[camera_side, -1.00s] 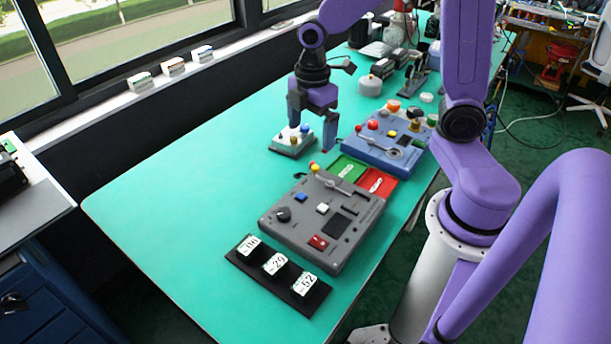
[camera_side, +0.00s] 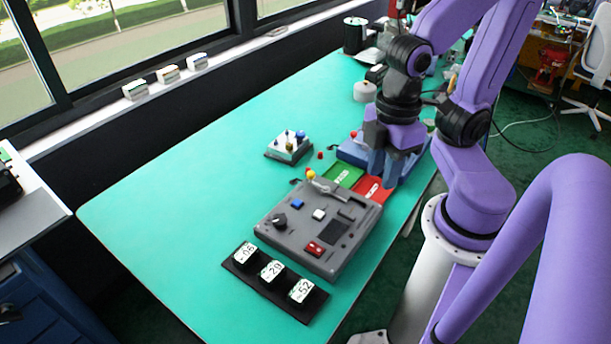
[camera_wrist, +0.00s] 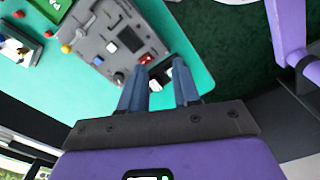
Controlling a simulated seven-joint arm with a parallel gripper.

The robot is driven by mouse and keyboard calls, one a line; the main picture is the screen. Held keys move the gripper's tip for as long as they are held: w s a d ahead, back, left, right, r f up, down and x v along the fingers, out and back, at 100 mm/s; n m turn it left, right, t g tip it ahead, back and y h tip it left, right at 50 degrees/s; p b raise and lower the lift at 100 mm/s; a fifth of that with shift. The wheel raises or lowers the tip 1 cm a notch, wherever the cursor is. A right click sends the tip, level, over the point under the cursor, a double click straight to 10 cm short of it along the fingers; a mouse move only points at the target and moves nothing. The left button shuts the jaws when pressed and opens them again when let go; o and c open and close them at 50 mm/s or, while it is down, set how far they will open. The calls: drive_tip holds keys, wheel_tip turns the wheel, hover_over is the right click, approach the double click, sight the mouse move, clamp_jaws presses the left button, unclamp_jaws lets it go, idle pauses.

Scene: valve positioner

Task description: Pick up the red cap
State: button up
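A small red cap (camera_side: 320,155) lies on the green table, between the small knob tray and the green pad.
The small tray (camera_side: 277,153) with blue and yellow knobs stands left of the cap. A grey control box (camera_side: 290,232), green pad (camera_side: 344,174) and red pad (camera_side: 372,190) lie nearer. The blue box (camera_side: 352,152) is partly hidden by my gripper. The table's left side is clear.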

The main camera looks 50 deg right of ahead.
drive_tip(key=shift+w, duration=0.1)
drive_tip(key=w+f, duration=0.1)
drive_tip(key=w, duration=0.8)
drive_tip(key=n, duration=0.2)
hover_over(308, 168)
wheel_tip(308, 168, down, 8)
drive_tip(key=f, duration=1)
drive_tip(key=shift+s+f, duration=0.3)
drive_tip(key=shift+f, duration=0.05)
drive_tip(key=shift+w+f, duration=0.15)
drive_tip(key=shift+f, duration=1.4)
drive_tip(key=shift+w+f, duration=0.1)
drive_tip(key=shift+f, duration=1.4)
